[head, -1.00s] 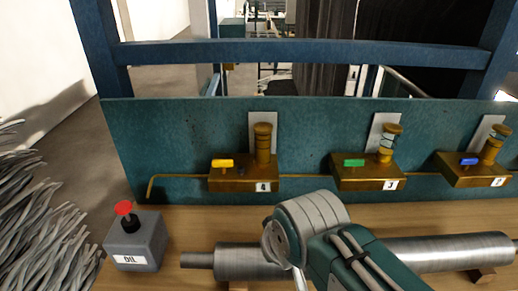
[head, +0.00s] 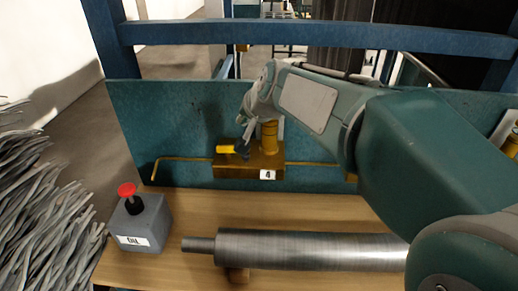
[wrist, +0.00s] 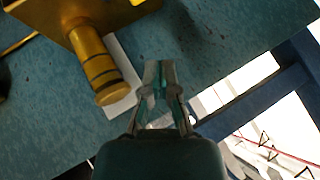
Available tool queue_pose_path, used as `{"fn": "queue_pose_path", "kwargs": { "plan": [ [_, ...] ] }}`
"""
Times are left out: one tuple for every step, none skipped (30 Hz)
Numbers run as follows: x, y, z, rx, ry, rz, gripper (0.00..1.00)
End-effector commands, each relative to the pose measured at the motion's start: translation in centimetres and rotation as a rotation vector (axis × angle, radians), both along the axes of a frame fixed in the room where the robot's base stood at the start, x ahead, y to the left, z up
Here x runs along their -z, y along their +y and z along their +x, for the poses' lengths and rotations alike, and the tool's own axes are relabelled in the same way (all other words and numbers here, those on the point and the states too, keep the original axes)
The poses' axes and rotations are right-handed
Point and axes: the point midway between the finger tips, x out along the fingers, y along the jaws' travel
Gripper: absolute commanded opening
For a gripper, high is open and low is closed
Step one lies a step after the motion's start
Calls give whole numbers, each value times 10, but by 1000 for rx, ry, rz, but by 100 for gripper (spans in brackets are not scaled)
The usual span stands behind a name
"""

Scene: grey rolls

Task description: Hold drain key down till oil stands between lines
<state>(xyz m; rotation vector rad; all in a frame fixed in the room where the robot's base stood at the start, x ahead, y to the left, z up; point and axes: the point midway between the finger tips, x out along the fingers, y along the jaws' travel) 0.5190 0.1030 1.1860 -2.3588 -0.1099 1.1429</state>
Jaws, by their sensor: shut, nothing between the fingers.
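The brass block marked 4 (head: 262,160) is mounted on the teal panel and bears a yellow handle (head: 226,149) and an upright amber sight column (head: 269,135). In the wrist view this column (wrist: 102,68) shows two dark bands and amber colour along its length; I cannot make out a clear oil level. My gripper (head: 241,151) is shut and empty, its tips close beside the yellow handle, in front of the block's top. Whether they touch anything I cannot tell. The small dark knob right of the handle is mostly hidden by the fingers. The gripper also shows in the wrist view (wrist: 159,68).
A grey box labelled OIL (head: 139,226) with a red button (head: 126,189) stands at the left of the wooden bench (head: 190,205). A steel roll (head: 310,248) lies along the front. My arm hides most of the other blocks. A blue rail (head: 320,30) runs behind.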

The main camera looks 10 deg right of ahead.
Motion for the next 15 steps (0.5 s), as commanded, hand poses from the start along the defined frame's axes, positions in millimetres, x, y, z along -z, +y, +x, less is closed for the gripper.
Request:
{"fn": "queue_pose_path", "kwargs": {
  "plan": [
    [1, 4, 8, 5, -3, 11, 0],
    [1, 5, 11, 8, -3, 18, 0],
    [0, 6, 14, 11, -6, 25, 0],
    [0, 7, 15, 11, -7, 28, 0],
    [0, 8, 16, 13, -7, 30, 0],
    [0, 8, 17, 13, -7, 32, 0],
    [0, 8, 17, 13, -7, 32, 0],
    [0, 8, 17, 14, -8, 32, 0],
    [0, 8, 17, 14, -8, 32, 0],
    [0, 8, 17, 14, -8, 32, 0],
    [0, 8, 17, 14, -8, 31, 0],
    [0, 7, 17, 14, -8, 31, 0],
    [0, 7, 17, 14, -8, 31, 0],
    [0, 7, 16, 14, -7, 31, 0],
    [1, 7, 16, 14, -7, 31, 0]
  ]
}}
